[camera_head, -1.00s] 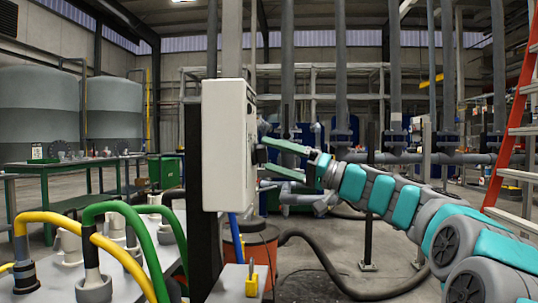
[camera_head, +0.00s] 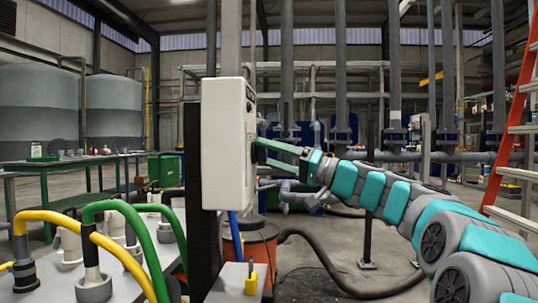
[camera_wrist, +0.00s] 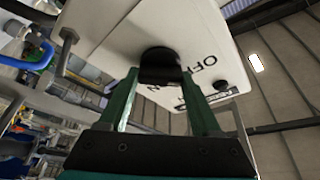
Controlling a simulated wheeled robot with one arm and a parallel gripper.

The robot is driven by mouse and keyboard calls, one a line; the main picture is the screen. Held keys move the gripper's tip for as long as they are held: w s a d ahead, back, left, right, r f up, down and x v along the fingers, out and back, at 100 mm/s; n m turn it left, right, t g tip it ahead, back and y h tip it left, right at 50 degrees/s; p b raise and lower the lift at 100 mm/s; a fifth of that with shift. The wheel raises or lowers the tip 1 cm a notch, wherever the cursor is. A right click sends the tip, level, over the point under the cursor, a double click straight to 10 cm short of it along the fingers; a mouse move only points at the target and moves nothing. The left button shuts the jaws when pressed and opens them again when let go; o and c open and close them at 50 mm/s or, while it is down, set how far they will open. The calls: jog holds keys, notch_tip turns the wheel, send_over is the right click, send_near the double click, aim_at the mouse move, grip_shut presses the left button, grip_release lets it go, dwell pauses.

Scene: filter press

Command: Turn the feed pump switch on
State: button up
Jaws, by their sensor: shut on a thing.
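The white switch box (camera_head: 222,145) is on a dark post left of centre in the head view. Its switch face is seen nearly edge-on there, and the knob is hidden. In the wrist view the box face (camera_wrist: 185,22) carries a round black knob (camera_wrist: 160,62). "OFF" is printed to the right of the knob, and what looks like "ON" is partly hidden below it. My gripper (camera_wrist: 160,80) has its two green fingers shut on the knob, one on each side. In the head view my gripper (camera_head: 262,150) reaches the box from the right. The knob's exact pointing is unclear.
Yellow and green hoses (camera_head: 110,215) rise from a grey unit at the front left. A black hose (camera_head: 330,265) lies on the floor below my arm. A red ladder (camera_head: 508,120) stands at the right. A smaller black part (camera_wrist: 220,86) is on the box face.

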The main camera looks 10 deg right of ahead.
jog(key=c, duration=0.4)
jog(key=shift+r+m+p, duration=0.1)
jog(key=shift+m+p, duration=0.2)
jog(key=shift+m, duration=0.1)
jog(key=m+g+h+p, duration=0.1)
jog(key=m+p, duration=0.1)
jog(key=m, duration=0.3)
jog(key=m+g+h+p, duration=0.1)
jog(key=m+h+p, duration=0.1)
jog(key=m, duration=0.3)
jog(key=m+g+h+p, duration=0.1)
jog(key=m+h+p, duration=0.1)
jog(key=m, duration=0.4)
jog(key=shift+g+p, duration=0.3)
jog(key=shift+p, duration=0.25)
